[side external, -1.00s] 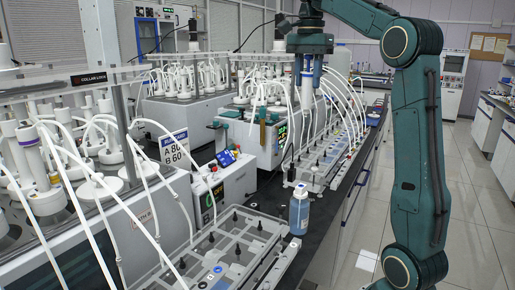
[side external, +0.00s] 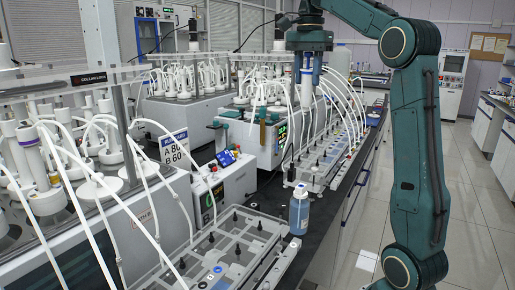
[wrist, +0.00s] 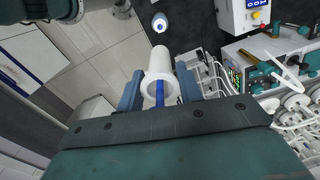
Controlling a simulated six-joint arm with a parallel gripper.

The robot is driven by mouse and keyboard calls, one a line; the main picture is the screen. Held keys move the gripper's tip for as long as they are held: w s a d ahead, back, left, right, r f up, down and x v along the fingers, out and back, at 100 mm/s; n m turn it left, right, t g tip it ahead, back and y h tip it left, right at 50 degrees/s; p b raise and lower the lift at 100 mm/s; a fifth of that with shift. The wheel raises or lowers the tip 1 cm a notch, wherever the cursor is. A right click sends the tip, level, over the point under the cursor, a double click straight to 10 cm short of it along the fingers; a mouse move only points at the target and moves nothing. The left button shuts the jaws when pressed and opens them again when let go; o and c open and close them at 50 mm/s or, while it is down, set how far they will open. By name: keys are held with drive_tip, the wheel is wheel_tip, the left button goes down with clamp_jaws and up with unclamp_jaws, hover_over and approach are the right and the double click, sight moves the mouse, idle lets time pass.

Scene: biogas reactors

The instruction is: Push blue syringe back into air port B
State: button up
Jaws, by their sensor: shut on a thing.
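My gripper (side external: 308,76) hangs high above the middle of the bench in the side view, pointing down. Its two blue fingers are shut on the syringe (side external: 307,80), a pale tube held upright between them. In the wrist view my gripper (wrist: 159,78) has a finger on each side of the syringe (wrist: 160,62). It shows there as a white cylinder with a wide collar and a blue strip at the near end. The syringe's lower end is hard to make out against the white tubes in the side view. I cannot tell which port is air port B.
A manifold plate (side external: 215,262) with several dark knobs lies at the front. Another plate (side external: 318,170) lies farther back under my gripper. A blue-capped bottle (side external: 299,212) stands between them near the bench edge. White tubes arch over the plates. The aisle floor (side external: 475,200) is clear.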

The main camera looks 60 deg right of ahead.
drive_tip(key=shift+w+a+f, duration=0.15)
drive_tip(key=shift+a+f, duration=0.15)
drive_tip(key=shift+f, duration=0.25)
drive_tip(key=s+a+f, duration=0.2)
drive_tip(key=a+f, duration=0.5)
drive_tip(key=f, duration=0.4)
drive_tip(key=s+a+f, duration=0.3)
drive_tip(key=a+f, duration=0.4)
drive_tip(key=f, duration=0.5)
drive_tip(key=shift+a+f, duration=0.15)
drive_tip(key=shift+f, duration=0.15)
drive_tip(key=shift+f, duration=2.45)
drive_tip(key=shift+f, duration=1)
idle(0.6)
drive_tip(key=o, duration=1.1)
drive_tip(key=shift+c, duration=0.2)
